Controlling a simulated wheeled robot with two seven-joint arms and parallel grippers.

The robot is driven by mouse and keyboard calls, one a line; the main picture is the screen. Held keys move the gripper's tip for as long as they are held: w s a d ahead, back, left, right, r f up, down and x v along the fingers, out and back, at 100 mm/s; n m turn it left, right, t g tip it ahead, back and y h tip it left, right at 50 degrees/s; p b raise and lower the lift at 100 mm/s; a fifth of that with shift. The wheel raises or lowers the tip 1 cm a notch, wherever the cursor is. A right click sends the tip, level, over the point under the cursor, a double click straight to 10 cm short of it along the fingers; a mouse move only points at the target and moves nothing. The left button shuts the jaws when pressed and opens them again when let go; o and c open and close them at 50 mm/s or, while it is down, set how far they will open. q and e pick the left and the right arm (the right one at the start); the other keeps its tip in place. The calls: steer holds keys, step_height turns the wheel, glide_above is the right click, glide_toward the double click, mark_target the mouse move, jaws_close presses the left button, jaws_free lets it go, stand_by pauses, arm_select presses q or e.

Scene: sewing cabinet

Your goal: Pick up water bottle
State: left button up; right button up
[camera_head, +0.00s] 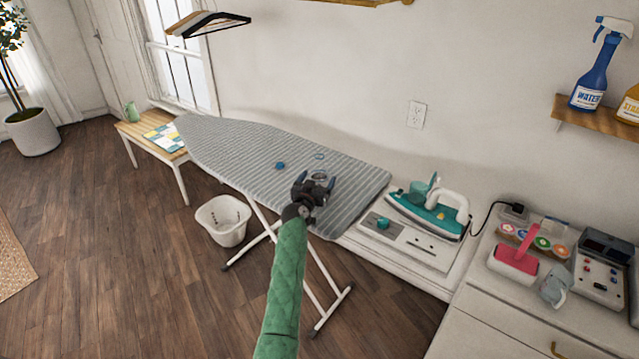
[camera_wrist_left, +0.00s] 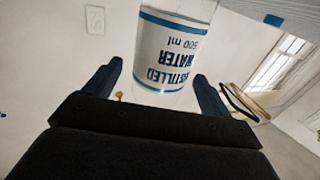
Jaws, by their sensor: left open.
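A clear bottle labelled distilled water (camera_wrist_left: 172,50) shows between the fingers of my left gripper (camera_wrist_left: 158,78) in the left wrist view. Its label appears upside down there, and the fingers stand apart on either side of it. In the head view my left gripper (camera_head: 314,184) is open over the right part of the ironing board (camera_head: 235,155), and it hides most of the clear bottle. I cannot tell whether the fingers touch it. A blue spray bottle labelled water (camera_head: 594,75) stands on the wall shelf at the upper right, far from the gripper. My right gripper is not in view.
A blue round object (camera_head: 280,166) lies on the board left of the gripper. A teal iron (camera_head: 430,212) stands on the cabinet to the right. A white basket (camera_head: 222,222) is on the floor below. The board's left half is clear.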

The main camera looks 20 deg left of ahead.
arm_select(q)
steer(key=w, duration=0.3)
steer(key=shift+w+r+b, duration=0.1)
steer(key=shift+b, duration=0.25)
steer(key=shift+w, duration=0.5)
steer(key=shift+r, duration=0.1)
steer(key=c, duration=1.3)
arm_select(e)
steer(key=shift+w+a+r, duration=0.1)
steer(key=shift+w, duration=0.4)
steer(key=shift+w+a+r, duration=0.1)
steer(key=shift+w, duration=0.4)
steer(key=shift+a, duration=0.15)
arm_select(q)
steer(key=shift+r, duration=0.15)
